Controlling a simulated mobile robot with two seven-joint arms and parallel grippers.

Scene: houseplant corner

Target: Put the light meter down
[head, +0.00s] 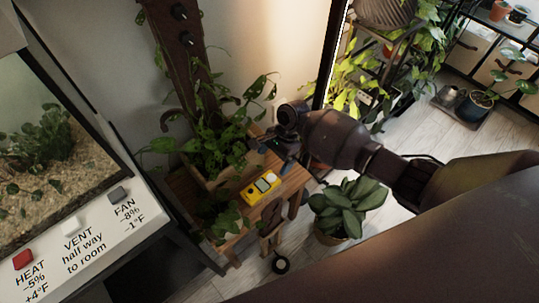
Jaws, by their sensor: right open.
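The light meter (262,187) is a yellow box with a pale screen. It lies on the wooden bench (291,184), near the front of the planter. My right gripper (275,150) is open above the back part of the bench, beyond the meter in the picture. It looks apart from the meter, with nothing visible between its fingers. The fingertips are dark and partly lost against the leaves. My left gripper is out of the picture.
A leafy plant (215,140) in a wooden planter crowds the bench, with a smaller plant (228,222) at its front. A potted plant (345,208) stands on the floor to the right. A terrarium (45,150) with a labelled control panel (85,240) is at left.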

